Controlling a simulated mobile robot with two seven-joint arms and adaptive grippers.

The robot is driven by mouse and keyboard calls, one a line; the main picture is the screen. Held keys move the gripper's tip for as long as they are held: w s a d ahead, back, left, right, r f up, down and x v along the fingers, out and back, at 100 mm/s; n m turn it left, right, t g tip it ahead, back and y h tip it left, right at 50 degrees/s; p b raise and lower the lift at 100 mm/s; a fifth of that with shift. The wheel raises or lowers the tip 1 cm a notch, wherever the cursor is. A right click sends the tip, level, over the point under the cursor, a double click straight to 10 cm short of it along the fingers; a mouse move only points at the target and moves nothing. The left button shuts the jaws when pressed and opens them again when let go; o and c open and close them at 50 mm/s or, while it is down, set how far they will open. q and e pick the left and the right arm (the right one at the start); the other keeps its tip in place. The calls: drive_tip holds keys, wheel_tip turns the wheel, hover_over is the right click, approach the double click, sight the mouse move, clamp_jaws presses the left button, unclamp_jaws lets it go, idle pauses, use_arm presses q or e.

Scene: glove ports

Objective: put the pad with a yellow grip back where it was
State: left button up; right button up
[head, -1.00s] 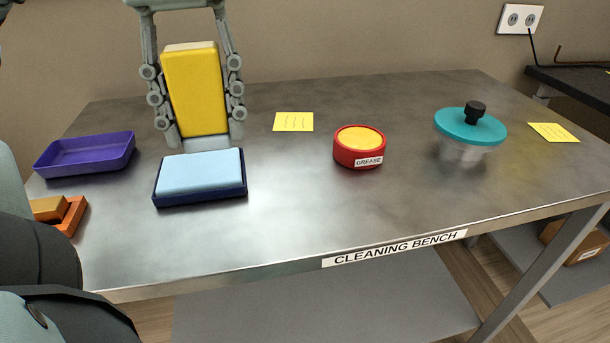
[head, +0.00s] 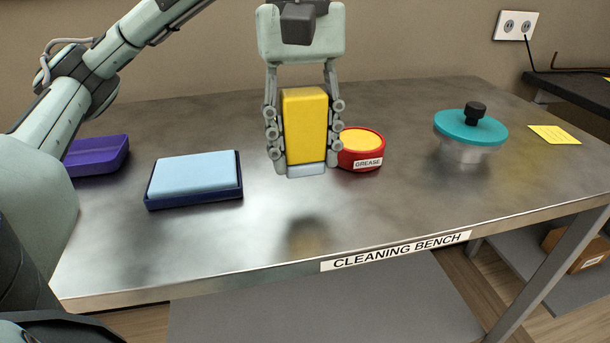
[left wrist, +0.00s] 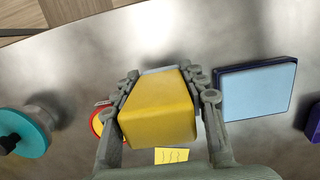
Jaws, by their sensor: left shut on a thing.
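The pad with a yellow grip (head: 305,125) is upright between the fingers of my left gripper (head: 306,160), which is shut on it. A pale strip shows at the pad's lower end. Its shadow lies on the bench in front, so it hangs above the top. In the left wrist view the yellow grip (left wrist: 158,110) fills the space between the fingers. A dark blue tray (head: 195,200) with a light blue surface (head: 193,174) stands to its left. A red grease tin (head: 360,158) with yellow contents is just right of and behind the pad. My right gripper is not in view.
A purple tray (head: 98,158) stands at the far left, partly behind my arm. A clear container with a teal lid (head: 470,128) is on the right, near a yellow note (head: 554,134). Another note (left wrist: 172,156) shows in the left wrist view. The bench's front middle is clear.

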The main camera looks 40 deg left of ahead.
sight(305, 173)
use_arm(q)
drive_tip(key=shift+f+b, duration=0.3)
drive_tip(key=shift+f, duration=1.65)
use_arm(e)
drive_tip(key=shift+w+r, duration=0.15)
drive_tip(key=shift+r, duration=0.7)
use_arm(q)
drive_tip(key=shift+f, duration=0.1)
drive_tip(key=shift+f+b, duration=0.15)
drive_tip(key=shift+b, duration=0.15)
drive_tip(key=o, duration=1.2)
drive_tip(key=shift+c, duration=0.2)
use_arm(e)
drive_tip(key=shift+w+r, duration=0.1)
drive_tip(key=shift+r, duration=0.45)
